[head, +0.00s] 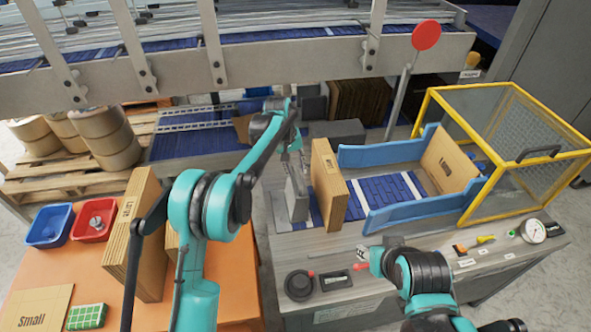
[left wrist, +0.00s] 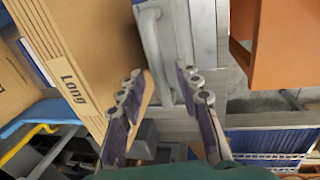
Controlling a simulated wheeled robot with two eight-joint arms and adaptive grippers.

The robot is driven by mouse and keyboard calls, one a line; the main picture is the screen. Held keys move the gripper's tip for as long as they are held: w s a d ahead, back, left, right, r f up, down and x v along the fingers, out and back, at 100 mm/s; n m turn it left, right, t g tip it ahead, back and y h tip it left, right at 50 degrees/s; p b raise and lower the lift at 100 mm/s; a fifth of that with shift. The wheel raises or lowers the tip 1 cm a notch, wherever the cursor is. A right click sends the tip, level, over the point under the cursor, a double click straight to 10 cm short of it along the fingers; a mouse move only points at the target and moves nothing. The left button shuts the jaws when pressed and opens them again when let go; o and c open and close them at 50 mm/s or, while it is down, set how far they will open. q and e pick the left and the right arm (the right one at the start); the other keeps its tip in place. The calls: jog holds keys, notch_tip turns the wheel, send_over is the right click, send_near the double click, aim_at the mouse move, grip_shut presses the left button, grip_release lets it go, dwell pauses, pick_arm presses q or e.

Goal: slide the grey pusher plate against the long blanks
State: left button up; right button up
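The grey pusher plate (head: 296,192) stands upright on the conveyor, just left of the long blanks (head: 328,186); a narrow gap seems to show between them. In the left wrist view the brown blanks marked "Long" (left wrist: 75,60) are at the left, beside the plate (left wrist: 180,35) and its grey handle (left wrist: 152,48). My left gripper (head: 295,146) is above and behind the plate. In the left wrist view its fingers (left wrist: 160,84) are apart, with the handle between them and no clear contact. My right gripper (head: 385,250) is low over the table; its fingers are unclear.
A yellow-framed guard (head: 520,130) stands at the right. Another blank stack (head: 140,235) stands on the orange table (head: 235,270). A red disc (head: 426,35) rises behind.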

pick_arm(q)
grip_shut()
jog(key=shift+d, duration=0.1)
jog(key=d, duration=0.2)
jog(key=w+d+p, duration=0.1)
jog(key=d, duration=0.2)
grip_release()
jog(key=shift+a, duration=0.15)
